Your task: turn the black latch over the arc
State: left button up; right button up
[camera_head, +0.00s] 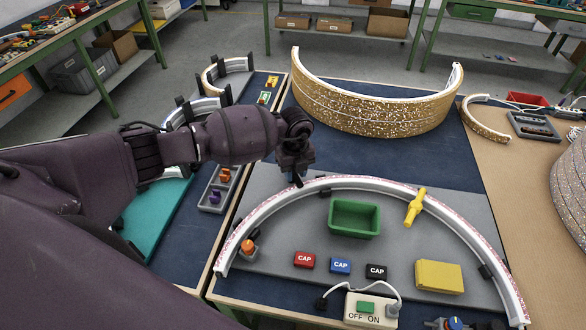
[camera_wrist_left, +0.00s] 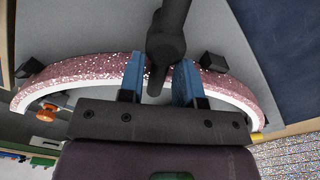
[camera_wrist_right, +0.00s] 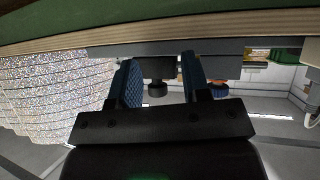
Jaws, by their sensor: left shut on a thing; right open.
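The pink-glittered white arc (camera_head: 375,184) stands on a grey board (camera_head: 285,215) on the table. My left gripper (camera_head: 296,168) is at the arc's back left part. In the left wrist view, the black latch (camera_wrist_left: 166,45) lies between the two blue fingers of the gripper (camera_wrist_left: 160,65), crossing over the pink glitter arc (camera_wrist_left: 95,75). The gripper is shut on it and hides most of it in the head view. My right gripper (camera_wrist_right: 158,68) is open, outside the head view; a dark round knob (camera_wrist_right: 157,89) shows between its fingers, apparently beyond them.
A switch box (camera_head: 370,309) is at the front. A large gold glitter arc (camera_head: 375,110) stands behind.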

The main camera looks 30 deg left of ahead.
pick_arm(q)
jog(key=shift+n, duration=0.3)
pick_arm(e)
jog(key=shift+w+r, duration=0.1)
jog(key=shift+r, duration=0.15)
pick_arm(q)
jog(key=o, duration=0.6)
jog(key=shift+o, duration=0.2)
pick_arm(e)
jog(key=shift+s+f, duration=0.35)
jog(key=shift+s, duration=0.15)
jog(key=shift+w, duration=0.1)
